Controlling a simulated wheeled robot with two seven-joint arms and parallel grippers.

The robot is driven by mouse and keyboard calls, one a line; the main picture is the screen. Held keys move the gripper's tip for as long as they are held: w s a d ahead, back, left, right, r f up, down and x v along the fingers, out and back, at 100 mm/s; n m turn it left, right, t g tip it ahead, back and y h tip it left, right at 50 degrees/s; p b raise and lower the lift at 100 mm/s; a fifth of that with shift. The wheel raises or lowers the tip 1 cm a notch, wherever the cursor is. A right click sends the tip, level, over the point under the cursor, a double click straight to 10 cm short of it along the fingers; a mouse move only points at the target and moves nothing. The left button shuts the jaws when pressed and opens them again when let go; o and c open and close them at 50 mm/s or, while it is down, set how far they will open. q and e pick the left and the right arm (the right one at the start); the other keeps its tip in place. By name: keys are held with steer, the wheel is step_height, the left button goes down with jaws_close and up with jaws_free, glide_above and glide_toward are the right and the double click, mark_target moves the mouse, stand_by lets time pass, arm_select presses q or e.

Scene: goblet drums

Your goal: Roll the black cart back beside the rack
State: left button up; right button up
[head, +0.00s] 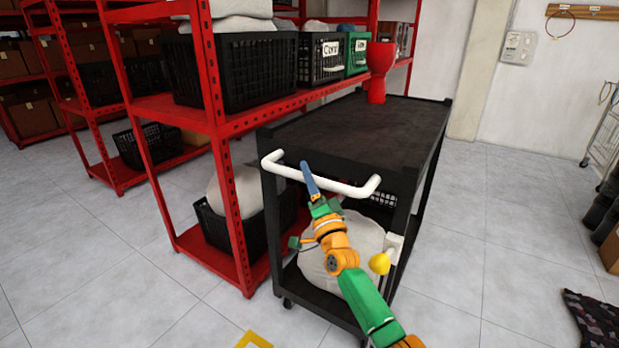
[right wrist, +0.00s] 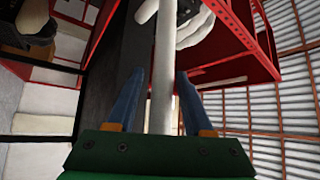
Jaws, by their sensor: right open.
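The black cart (head: 420,122) stands close along the right side of the red rack (head: 217,118). A red goblet drum (head: 377,72) stands upright on its top, near the far end. Its white handle (head: 352,190) faces me. My right gripper (head: 308,178) is at the handle, with blue fingers apart. In the right wrist view the white handle bar (right wrist: 163,70) runs lengthwise between the open fingers (right wrist: 157,90); I cannot tell if they touch it. My left gripper is out of view.
A pale sack (head: 345,250) sits on the cart's lower shelf. Black crates (head: 240,75) and a green crate (head: 355,52) fill the rack shelf. A patterned cloth (head: 595,318) and dark rolls lie at the right. Tiled floor is clear right of the cart.

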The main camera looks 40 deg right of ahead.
steer(key=v, duration=0.7)
steer(key=shift+p, duration=0.45)
